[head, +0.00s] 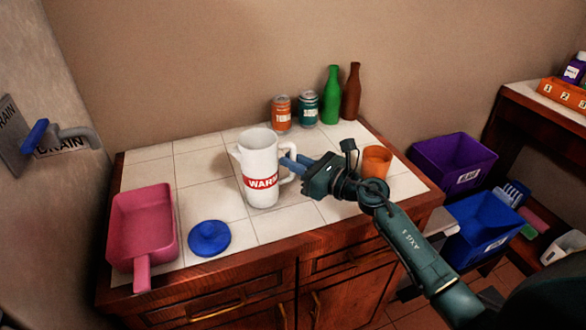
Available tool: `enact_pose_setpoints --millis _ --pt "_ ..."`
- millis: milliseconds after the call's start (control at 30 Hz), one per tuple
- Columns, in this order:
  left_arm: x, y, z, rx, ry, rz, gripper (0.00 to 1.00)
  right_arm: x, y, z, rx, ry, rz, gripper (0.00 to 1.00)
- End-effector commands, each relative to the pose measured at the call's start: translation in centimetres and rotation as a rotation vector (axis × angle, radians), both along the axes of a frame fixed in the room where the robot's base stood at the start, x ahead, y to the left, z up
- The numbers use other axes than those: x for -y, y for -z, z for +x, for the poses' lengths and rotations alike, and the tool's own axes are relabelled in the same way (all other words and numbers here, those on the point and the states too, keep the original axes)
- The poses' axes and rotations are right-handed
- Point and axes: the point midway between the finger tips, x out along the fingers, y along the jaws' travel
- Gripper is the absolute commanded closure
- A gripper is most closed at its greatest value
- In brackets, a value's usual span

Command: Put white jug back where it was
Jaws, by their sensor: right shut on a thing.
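The white jug (258,160) with a red band reading "WARM" stands upright near the middle of the tiled counter. I cannot tell whether its base touches the tiles. Its handle is on the right side. My right gripper (290,165) reaches in from the right, and its blue fingers are shut on the jug's handle. The fingers partly cover the handle. My left gripper is not in view.
A pink dustpan-like tray (143,220) and a blue lid (209,238) lie left and in front of the jug. Cans (281,113), a green bottle (331,95) and a brown bottle (351,92) stand behind. An orange cup (376,162) is beside my right arm. Purple (452,162) and blue bins (482,228) sit right.

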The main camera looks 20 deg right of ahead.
Motion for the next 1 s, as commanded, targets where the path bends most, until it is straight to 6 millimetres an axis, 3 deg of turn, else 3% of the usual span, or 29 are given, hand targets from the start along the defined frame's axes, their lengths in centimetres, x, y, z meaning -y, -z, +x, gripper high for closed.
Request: enact_pose_setpoints --millis 433,467,700,1000 --pt "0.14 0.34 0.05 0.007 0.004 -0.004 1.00 0.04 1.16 0.04 0.003 0.001 0.001 1.00" --pt "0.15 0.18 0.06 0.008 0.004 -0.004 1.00 0.03 1.12 0.02 0.002 0.001 0.000 0.86" --pt "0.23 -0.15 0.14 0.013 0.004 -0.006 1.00 0.02 1.05 0.02 0.002 0.001 0.000 0.67" --pt "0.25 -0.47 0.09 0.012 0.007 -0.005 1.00 0.02 0.70 0.03 0.002 0.001 0.001 0.66"
